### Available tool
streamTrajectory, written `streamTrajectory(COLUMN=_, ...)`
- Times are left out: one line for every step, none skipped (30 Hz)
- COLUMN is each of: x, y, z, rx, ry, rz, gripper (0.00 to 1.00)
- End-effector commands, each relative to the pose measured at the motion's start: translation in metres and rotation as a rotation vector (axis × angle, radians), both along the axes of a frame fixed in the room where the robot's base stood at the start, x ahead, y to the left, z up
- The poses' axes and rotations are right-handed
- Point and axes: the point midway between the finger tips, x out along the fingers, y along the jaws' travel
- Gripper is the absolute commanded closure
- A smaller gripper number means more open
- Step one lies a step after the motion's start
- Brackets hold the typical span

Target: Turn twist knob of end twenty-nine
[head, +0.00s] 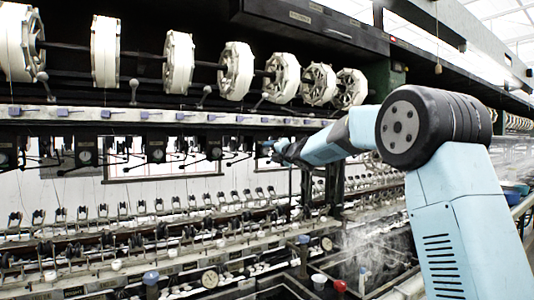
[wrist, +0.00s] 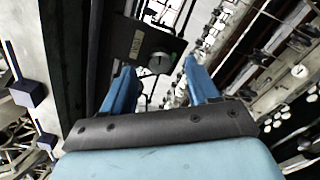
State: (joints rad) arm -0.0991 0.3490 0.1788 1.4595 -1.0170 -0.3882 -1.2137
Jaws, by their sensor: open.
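In the wrist view, a round pale grey twist knob (wrist: 160,62) sits on the face of a black box (wrist: 128,38). A small label plate (wrist: 137,45) is beside the knob; its number is too small to read, so I cannot tell whether it says twenty-nine. My gripper (wrist: 160,82) is open, with its two blue fingers apart. The knob shows between and beyond the fingertips, with no visible contact. In the head view my gripper (head: 270,148) is at the row of black boxes, small and partly blended with the machine behind it.
More black boxes with dials (head: 85,157) hang along the rail (head: 150,115) to the left. White reels (head: 236,70) run above. Rows of small guides (head: 140,208) and steaming basins lie below. Blue-grey tabs (wrist: 28,92) stick out at the left of the wrist view.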

Motion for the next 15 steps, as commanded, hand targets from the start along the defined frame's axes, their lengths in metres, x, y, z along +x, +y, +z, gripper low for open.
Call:
streamTrajectory(x=0.006, y=0.005, z=0.0, rx=0.001, ry=-0.001, rz=0.001, gripper=0.41)
streamTrajectory(x=0.009, y=0.007, z=0.0, rx=0.0, ry=0.0, rz=0.001, gripper=0.41)
streamTrajectory(x=0.013, y=0.009, z=-0.001, rx=-0.001, ry=0.0, rz=0.001, gripper=0.41)
streamTrajectory(x=0.016, y=0.01, z=-0.001, rx=-0.001, ry=0.0, rz=0.001, gripper=0.41)
streamTrajectory(x=0.018, y=0.012, z=0.0, rx=-0.001, ry=-0.001, rz=0.0, gripper=0.41)
streamTrajectory(x=0.02, y=0.014, z=0.0, rx=0.0, ry=0.0, rz=0.0, gripper=0.41)
streamTrajectory(x=0.022, y=0.015, z=0.0, rx=0.0, ry=-0.001, rz=0.001, gripper=0.41)
streamTrajectory(x=0.023, y=0.015, z=0.0, rx=0.001, ry=0.001, rz=0.0, gripper=0.41)
streamTrajectory(x=0.025, y=0.017, z=0.0, rx=0.001, ry=0.001, rz=0.0, gripper=0.41)
streamTrajectory(x=0.026, y=0.017, z=0.0, rx=0.001, ry=0.001, rz=0.0, gripper=0.41)
streamTrajectory(x=0.027, y=0.018, z=0.0, rx=0.0, ry=0.0, rz=0.0, gripper=0.41)
streamTrajectory(x=0.027, y=0.018, z=0.0, rx=0.0, ry=0.0, rz=0.0, gripper=0.41)
streamTrajectory(x=0.027, y=0.018, z=0.0, rx=0.0, ry=0.0, rz=-0.001, gripper=0.41)
streamTrajectory(x=0.028, y=0.018, z=0.0, rx=0.0, ry=0.0, rz=-0.001, gripper=0.41)
streamTrajectory(x=0.028, y=0.018, z=0.0, rx=0.0, ry=0.0, rz=-0.001, gripper=0.41)
